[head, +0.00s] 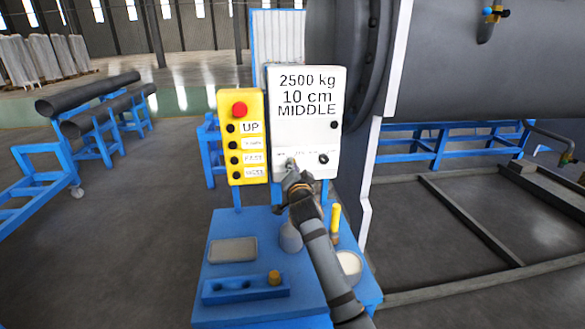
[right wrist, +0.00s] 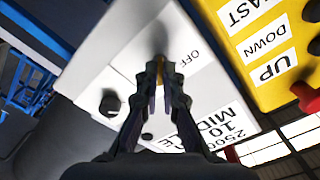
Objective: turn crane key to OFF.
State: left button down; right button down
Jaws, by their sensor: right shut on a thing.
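The white control box (head: 330,150) stands upright in the middle of the head view, with "2500 kg", "10 cm" and "MIDDLE" on its face. My right gripper (head: 291,173) is at the lower left of this face, shut on the crane key (head: 290,162). In the right wrist view, the fingers of my right gripper (right wrist: 162,75) point at the white face of the box (right wrist: 120,60), close to the printed word OFF. The fingers hide most of the key, so its angle cannot be told. My left gripper is not in view.
A yellow button panel (head: 241,105) with a red button (head: 239,109) stands just left of the box. Below is a blue bench (head: 222,310) with a grey tray (head: 233,250), a yellow-handled tool (head: 335,220) and a round container (head: 349,264). A large flanged shell (head: 450,60) is behind at right.

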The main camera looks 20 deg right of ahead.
jog(key=n+p, duration=0.8)
jog(key=n, duration=0.9)
jog(key=shift+n, duration=0.3)
dwell(0.5)
jog(key=c, duration=1.5)
grip_release()
jog(key=shift+d, duration=0.1)
jog(key=v, duration=1.2)
